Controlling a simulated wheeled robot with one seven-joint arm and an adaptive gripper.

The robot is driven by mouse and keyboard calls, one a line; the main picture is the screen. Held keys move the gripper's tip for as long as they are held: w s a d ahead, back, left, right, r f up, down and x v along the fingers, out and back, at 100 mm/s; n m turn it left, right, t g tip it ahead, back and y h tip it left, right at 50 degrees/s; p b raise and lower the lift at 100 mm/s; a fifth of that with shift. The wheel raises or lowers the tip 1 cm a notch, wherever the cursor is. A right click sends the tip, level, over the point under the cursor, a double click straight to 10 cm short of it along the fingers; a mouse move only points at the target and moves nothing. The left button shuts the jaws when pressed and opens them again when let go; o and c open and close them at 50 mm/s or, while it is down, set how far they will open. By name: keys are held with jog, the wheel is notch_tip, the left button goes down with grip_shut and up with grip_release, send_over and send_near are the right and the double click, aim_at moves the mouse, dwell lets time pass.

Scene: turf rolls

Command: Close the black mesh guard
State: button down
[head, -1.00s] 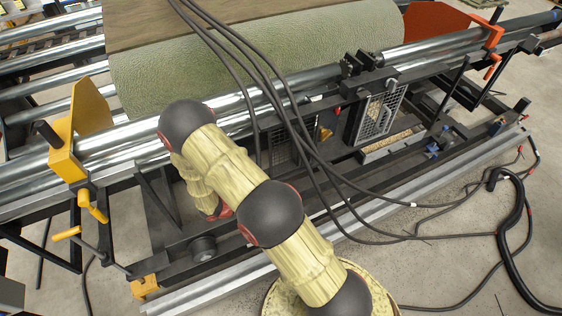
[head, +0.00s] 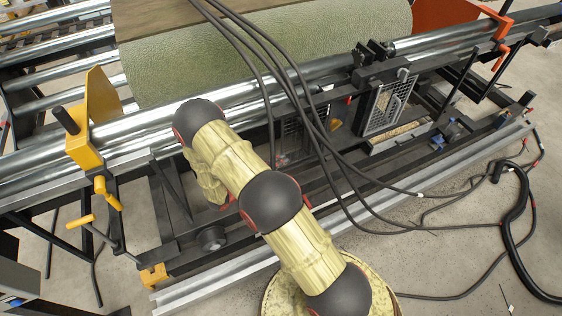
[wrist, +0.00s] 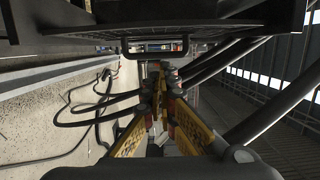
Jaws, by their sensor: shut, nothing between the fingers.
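In the head view, a dark mesh panel (head: 292,143), which looks like the black mesh guard, sits low in the machine frame behind hanging cables. The cables and my arm partly cover it, so I cannot tell its angle. A lighter grey mesh panel (head: 386,104) in a dark frame stands tilted to its right. In the wrist view my gripper (wrist: 161,90) has its yellow fingers together, with nothing between them. A dark bar (wrist: 155,47) shaped like a handle is ahead of the fingertips.
Black cables (head: 285,75) hang across the machine front and run over the floor. A large green roll (head: 200,75) lies on steel rollers above. A yellow bracket (head: 92,130) stands at left. A metal rail (head: 225,280) runs along the floor in front.

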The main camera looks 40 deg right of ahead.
jog(key=d+b, duration=0.2)
jog(key=d, duration=0.8)
jog(key=shift+s+d, duration=0.2)
jog(key=shift+d, duration=0.2)
jog(key=shift+d, duration=0.15)
jog(key=s+d+p, duration=0.1)
jog(key=s+d, duration=0.1)
jog(key=d, duration=0.8)
jog(key=s+d+p, duration=0.2)
jog(key=s+d, duration=0.1)
jog(key=d, duration=0.8)
jog(key=shift+d, duration=0.15)
jog(key=a+p, duration=0.2)
jog(key=a, duration=1.2)
jog(key=shift+w, duration=0.2)
jog(key=shift+a, duration=0.1)
